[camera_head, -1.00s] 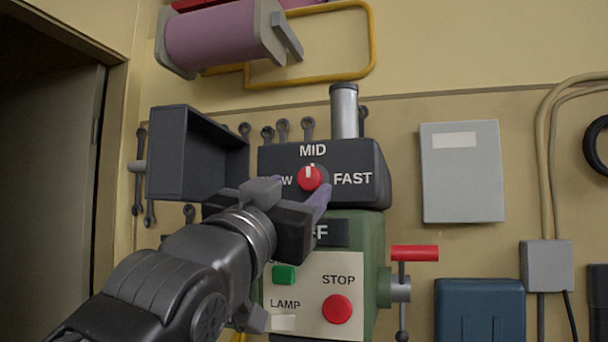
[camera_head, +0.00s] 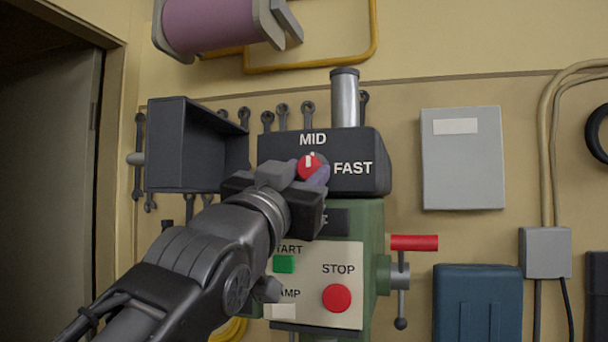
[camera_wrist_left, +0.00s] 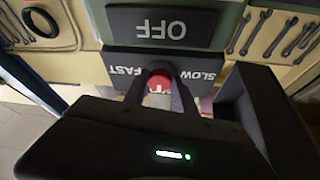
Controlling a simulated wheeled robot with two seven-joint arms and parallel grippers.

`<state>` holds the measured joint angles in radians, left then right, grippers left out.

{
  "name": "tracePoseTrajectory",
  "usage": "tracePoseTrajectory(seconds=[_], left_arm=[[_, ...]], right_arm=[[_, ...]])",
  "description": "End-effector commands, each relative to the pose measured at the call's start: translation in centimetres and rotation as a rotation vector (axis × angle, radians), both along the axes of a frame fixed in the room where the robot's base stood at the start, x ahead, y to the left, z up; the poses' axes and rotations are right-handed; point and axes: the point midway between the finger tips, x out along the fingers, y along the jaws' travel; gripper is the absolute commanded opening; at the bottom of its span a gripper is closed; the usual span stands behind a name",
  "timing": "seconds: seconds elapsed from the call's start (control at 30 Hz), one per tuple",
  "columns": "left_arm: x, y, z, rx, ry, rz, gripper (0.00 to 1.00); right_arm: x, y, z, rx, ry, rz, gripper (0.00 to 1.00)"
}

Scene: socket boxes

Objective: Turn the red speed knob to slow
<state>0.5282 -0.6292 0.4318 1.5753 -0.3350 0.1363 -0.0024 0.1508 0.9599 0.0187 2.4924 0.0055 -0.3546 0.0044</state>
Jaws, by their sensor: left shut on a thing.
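The red speed knob (camera_head: 309,161) is on the dark front of the machine head (camera_head: 276,148), below MID and left of FAST. Its white mark points up, toward MID. SLOW is hidden behind my gripper in the head view, but the word shows upside down in the left wrist view (camera_wrist_left: 197,76). My left gripper (camera_head: 310,172) comes from below left, its purple-grey fingers on either side of the knob. The left wrist view shows the knob (camera_wrist_left: 160,83) between the two fingers, and the gripper is shut on it. My right gripper is not in view.
An open dark box (camera_head: 187,150) stands close left of the machine head, near my left wrist. Below are a green START button (camera_head: 284,264) and a red STOP button (camera_head: 337,298). A red-handled lever (camera_head: 414,242) juts out at right. Wrenches hang on the wall behind.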

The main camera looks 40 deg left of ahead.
Motion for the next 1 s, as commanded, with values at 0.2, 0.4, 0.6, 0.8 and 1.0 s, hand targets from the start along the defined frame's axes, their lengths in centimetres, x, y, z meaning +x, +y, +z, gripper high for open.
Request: tracePoseTrajectory(seconds=[0.2, 0.4, 0.6, 0.8, 1.0], left_arm=[[0.0, 0.0, 0.0, 0.000, 0.000, 0.000, 0.02], [0.0, 0.0, 0.0, -0.001, 0.000, 0.000, 0.00], [0.0, 0.0, -0.1, -0.018, -0.005, 0.001, 0.00], [0.0, 0.0, -0.2, -0.076, -0.026, 0.005, 0.00], [0.0, -0.1, -0.3, -0.189, -0.069, 0.007, 0.00]], right_arm=[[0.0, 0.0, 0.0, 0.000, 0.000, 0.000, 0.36], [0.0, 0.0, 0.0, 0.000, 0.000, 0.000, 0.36], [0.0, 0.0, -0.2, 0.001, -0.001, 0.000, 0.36], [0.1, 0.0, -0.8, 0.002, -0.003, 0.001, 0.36], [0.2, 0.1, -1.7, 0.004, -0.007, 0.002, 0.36]])
